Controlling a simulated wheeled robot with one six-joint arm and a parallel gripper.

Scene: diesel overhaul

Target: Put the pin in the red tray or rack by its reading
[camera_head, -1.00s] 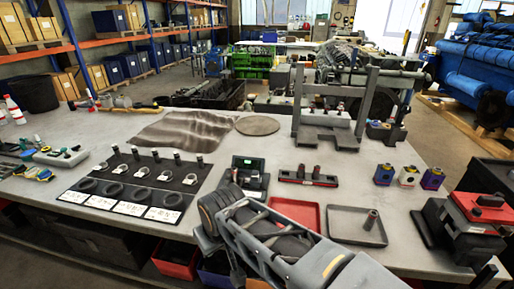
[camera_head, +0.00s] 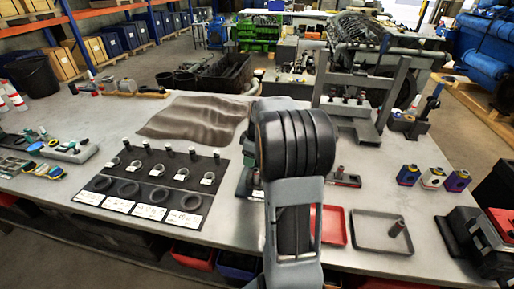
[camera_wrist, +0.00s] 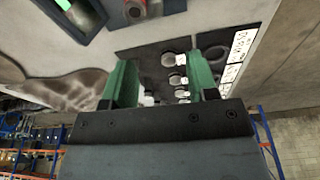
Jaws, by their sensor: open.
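The gauge with the green display is mostly hidden in the head view; a corner shows in the wrist view (camera_wrist: 78,14). My gripper (camera_wrist: 162,88) is open, its two green fingers apart with nothing seen between them.
A black mat (camera_head: 118,208) with several upright pins, rings and white labels lies left of my arm; it also shows in the wrist view (camera_wrist: 158,48). A grey metal stand (camera_head: 375,100) rises behind.

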